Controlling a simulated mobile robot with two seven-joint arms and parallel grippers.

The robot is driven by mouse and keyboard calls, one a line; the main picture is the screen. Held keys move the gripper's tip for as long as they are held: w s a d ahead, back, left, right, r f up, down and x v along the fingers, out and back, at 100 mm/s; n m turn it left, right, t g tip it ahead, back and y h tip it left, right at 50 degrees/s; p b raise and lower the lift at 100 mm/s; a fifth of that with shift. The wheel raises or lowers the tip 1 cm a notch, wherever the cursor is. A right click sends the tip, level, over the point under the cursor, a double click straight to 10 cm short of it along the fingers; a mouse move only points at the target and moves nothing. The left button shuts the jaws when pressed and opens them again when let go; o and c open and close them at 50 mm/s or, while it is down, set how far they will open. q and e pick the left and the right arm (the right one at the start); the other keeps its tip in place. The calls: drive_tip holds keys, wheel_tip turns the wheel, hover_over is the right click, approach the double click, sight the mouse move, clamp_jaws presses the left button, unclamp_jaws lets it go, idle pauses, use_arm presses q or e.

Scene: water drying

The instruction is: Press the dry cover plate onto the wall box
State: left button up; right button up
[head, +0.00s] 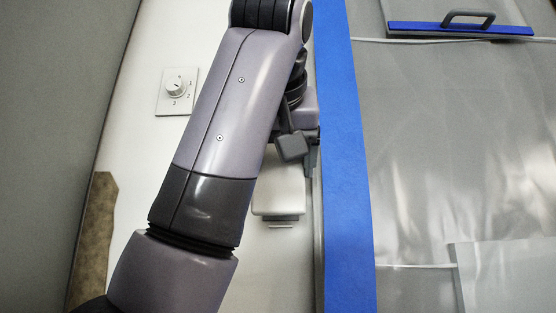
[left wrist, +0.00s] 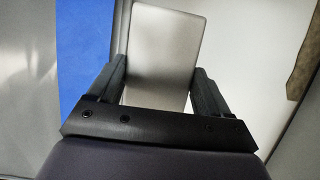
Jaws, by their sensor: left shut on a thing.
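A pale, flat plate, which looks like the cover plate (head: 278,195), is below my left gripper (head: 293,146) in the head view. In the left wrist view the plate (left wrist: 164,48) stands between the two dark fingers of the gripper (left wrist: 158,84), which is shut on it. A small grey tab shows just under the plate's lower edge. I cannot make out the wall box for certain, nor whether the plate touches the wall. My left arm hides part of the wall. My right gripper is in neither view.
A blue strip (head: 345,150) runs down just right of the gripper, edging grey plastic sheeting (head: 450,130). A blue board with a handle (head: 462,27) is at top right. A brown patch (head: 94,235) is low left.

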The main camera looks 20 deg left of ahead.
use_arm(q)
drive_tip(key=shift+w+a+r+p, duration=0.15)
drive_tip(key=shift+w+p, duration=0.15)
drive_tip(key=shift+w, duration=0.15)
drive_tip(key=w+p, duration=0.1)
drive_tip(key=w, duration=0.1)
drive_tip(key=w+a+p, duration=0.1)
drive_tip(key=w, duration=0.1)
drive_tip(key=shift+w+a+p, duration=0.3)
drive_tip(key=shift+w+p, duration=0.1)
drive_tip(key=shift+w, duration=0.55)
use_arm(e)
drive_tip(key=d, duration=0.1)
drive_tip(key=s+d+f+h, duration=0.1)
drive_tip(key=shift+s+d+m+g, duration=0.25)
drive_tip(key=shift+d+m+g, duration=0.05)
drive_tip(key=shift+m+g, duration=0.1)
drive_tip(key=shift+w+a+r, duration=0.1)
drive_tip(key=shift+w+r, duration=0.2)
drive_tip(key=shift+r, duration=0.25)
use_arm(q)
drive_tip(key=shift+p, duration=0.3)
